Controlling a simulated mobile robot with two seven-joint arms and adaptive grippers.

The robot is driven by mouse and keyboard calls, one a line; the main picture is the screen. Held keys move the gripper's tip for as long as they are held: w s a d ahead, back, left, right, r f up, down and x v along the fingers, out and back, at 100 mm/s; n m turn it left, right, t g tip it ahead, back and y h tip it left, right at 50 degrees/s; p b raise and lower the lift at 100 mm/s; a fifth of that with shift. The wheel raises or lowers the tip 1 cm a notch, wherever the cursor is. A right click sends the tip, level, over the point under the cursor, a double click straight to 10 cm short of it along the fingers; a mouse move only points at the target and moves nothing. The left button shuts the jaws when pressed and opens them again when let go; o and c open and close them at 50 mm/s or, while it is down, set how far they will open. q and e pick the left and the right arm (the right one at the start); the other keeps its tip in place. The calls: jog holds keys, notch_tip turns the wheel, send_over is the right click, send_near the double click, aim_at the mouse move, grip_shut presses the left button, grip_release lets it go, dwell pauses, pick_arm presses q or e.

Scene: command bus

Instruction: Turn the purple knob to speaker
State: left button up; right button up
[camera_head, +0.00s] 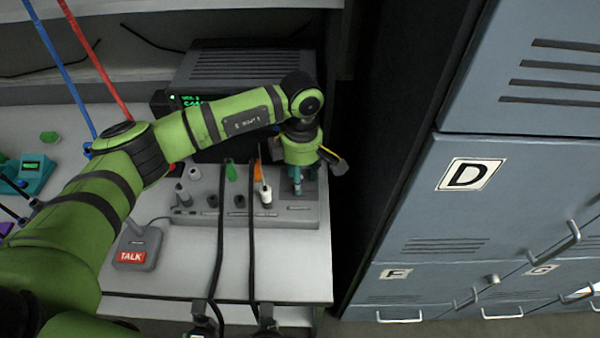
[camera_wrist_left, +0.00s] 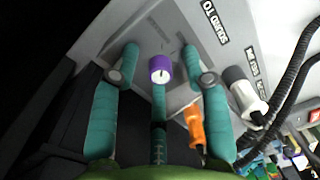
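The purple knob (camera_wrist_left: 160,70) shows in the left wrist view, standing on a grey panel, with a dark mark on its face. A label (camera_wrist_left: 216,22) that seems to read "SOUND TO" is on the panel to its right. My left gripper (camera_wrist_left: 160,54) is open, its teal fingers spread around the knob with visible gaps at the sides. In the head view my left gripper (camera_head: 297,182) points down at the right end of the grey panel box (camera_head: 240,216) and hides the knob. My right gripper is not in view.
An orange plug (camera_wrist_left: 195,125) and a white plug (camera_wrist_left: 244,92) stand close to the fingers, with black cables beyond. A TALK button box (camera_head: 138,246) sits left on the white table. Blue lockers (camera_head: 440,220) stand to the right.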

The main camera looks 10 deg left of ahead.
pick_arm(q)
jog(key=shift+a+r, duration=0.1)
jog(key=shift+r, duration=0.05)
jog(key=shift+w+r, duration=0.1)
jog(key=shift+r, duration=0.3)
notch_tip(320, 180, up, 11)
jog(key=shift+w, duration=0.1)
dwell(0.4)
